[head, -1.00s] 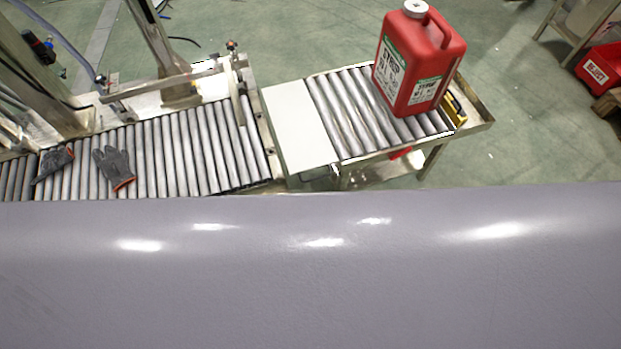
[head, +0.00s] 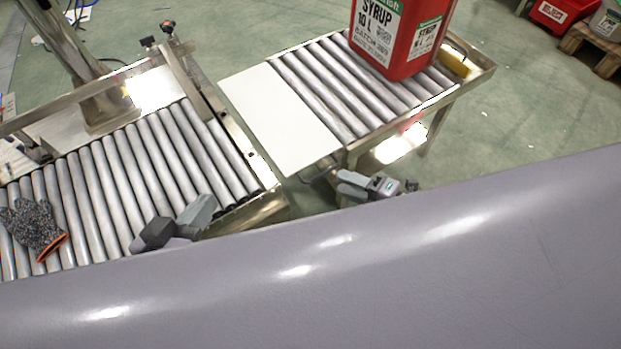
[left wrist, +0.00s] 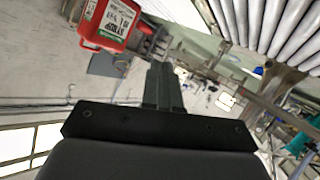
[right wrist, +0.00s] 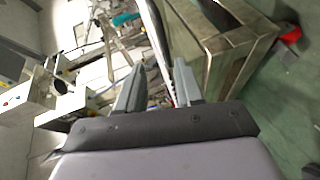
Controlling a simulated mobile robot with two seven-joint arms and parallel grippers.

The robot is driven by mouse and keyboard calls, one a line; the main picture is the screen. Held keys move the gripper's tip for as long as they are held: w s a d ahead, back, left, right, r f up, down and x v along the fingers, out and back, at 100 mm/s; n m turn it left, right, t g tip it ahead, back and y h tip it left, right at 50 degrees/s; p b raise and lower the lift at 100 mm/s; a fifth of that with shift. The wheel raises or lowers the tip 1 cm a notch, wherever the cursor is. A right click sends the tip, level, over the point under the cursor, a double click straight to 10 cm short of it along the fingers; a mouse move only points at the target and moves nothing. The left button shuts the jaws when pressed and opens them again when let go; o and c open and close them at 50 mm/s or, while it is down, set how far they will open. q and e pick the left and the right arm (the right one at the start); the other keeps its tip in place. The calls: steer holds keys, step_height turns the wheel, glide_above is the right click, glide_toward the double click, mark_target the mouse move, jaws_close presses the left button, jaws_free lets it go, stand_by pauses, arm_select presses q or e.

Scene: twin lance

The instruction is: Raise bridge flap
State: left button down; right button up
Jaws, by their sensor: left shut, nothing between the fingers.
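The bridge flap (head: 278,118) is a plain off-white plate at the left end of the short roller table. It lies about level with the rollers, beside a gap to the longer conveyor. My left gripper (head: 198,212) is over the front edge of the long conveyor, left of the flap; its fingers (left wrist: 163,88) are together and empty. My right gripper (head: 346,184) is near the flap's front right corner. Its fingers (right wrist: 158,88) are apart, with a thin pale edge showing between them; I cannot tell whether they touch it.
A red syrup jug (head: 398,35) stands on the short table's rollers (head: 345,85). A grey glove (head: 35,228) lies on the long conveyor (head: 120,175). A metal guide rail (head: 185,75) crosses its far side. A yellow item (head: 455,62) sits at the short table's right end.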

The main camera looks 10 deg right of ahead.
mark_target(323, 173)
steer(key=shift+n, duration=0.4)
steer(key=b+x, duration=0.1)
steer(key=x, duration=0.1)
steer(key=b+x, duration=0.1)
steer(key=x, duration=0.2)
steer(key=f+b+x, duration=0.1)
steer(key=x, duration=0.1)
steer(key=shift+w+f, duration=0.1)
steer(key=shift+w, duration=0.3)
arm_select(q)
steer(key=shift+a+f+m+t, duration=0.25)
steer(key=shift+a+m+t, duration=0.25)
steer(key=shift+a, duration=0.45)
arm_select(e)
jaws_close()
